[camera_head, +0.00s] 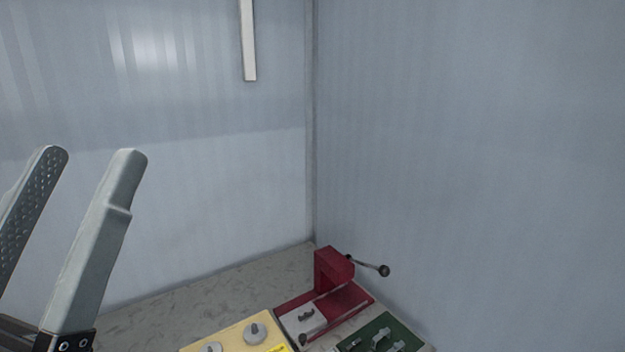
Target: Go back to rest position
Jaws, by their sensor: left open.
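My left gripper (85,175) is at the left edge of the head view, raised in front of the pale wall. Its two grey fingers stand apart, pointing up, with nothing between them. The near finger shows almost whole; the far one is cut by the picture's edge. My right gripper is not in this view.
A yellow board (233,339) with grey round pegs and a green board (402,334) with grey metal parts lie at the bottom edge, partly cut off. The grey table (190,304) is bare behind the yellow board. Walls meet in a corner behind; a white strip (247,40) hangs above.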

